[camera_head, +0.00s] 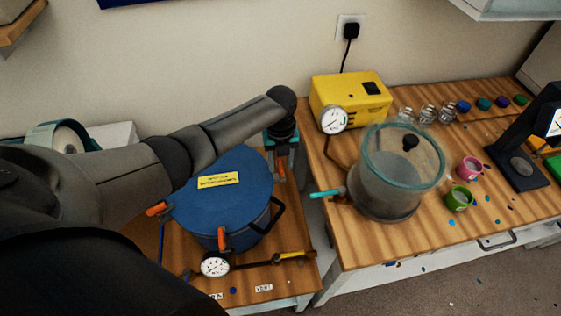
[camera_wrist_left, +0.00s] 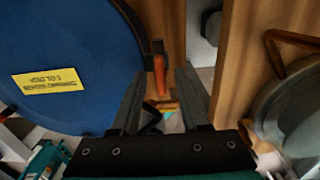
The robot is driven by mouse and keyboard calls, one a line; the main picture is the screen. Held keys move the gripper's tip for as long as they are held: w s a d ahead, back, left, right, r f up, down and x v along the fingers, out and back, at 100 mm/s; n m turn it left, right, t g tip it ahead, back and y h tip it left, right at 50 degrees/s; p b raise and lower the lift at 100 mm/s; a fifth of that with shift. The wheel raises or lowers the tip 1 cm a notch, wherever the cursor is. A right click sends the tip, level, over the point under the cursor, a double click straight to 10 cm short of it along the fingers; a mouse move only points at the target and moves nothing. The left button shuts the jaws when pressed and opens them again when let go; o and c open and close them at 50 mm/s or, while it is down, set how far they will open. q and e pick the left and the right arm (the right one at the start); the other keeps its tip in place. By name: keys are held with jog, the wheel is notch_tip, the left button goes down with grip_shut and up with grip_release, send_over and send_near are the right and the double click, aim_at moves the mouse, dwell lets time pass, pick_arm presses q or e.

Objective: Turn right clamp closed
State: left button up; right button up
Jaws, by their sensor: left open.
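The pressure pot has a round blue lid (camera_head: 226,190) with a yellow label and stands on the left wooden bench. Its right clamp has an orange handle (camera_head: 281,171) that hangs down at the lid's right edge. My left gripper (camera_head: 282,158) reaches over the pot from the left and points down at this clamp. In the left wrist view the gripper (camera_wrist_left: 162,84) is open, and the orange handle (camera_wrist_left: 160,75) shows between its fingers; I cannot tell whether they touch it. A front clamp (camera_head: 221,238) and a left clamp (camera_head: 157,208) also have orange handles. My right gripper is out of view.
A pressure gauge (camera_head: 215,265) and pipe lie in front of the pot. On the right bench stand a yellow pump (camera_head: 350,98), a clear vacuum chamber (camera_head: 402,170) with a teal valve handle (camera_head: 327,193), and small pink and green cups. A gap separates the benches.

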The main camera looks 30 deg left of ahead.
pick_arm(q)
jog(key=shift+c, duration=0.2)
grip_shut()
jog(key=shift+n, duration=0.3)
jog(key=n+p, duration=0.2)
jog(key=n, duration=0.1)
jog(key=shift+r+n, duration=0.15)
jog(key=shift+n, duration=0.15)
jog(key=n+p, duration=0.2)
jog(key=n, duration=0.2)
jog(key=shift+n, duration=0.3)
jog(key=n+p, duration=0.2)
jog(key=n, duration=0.3)
jog(key=shift+n+p, duration=0.4)
jog(key=shift+n, duration=1.6)
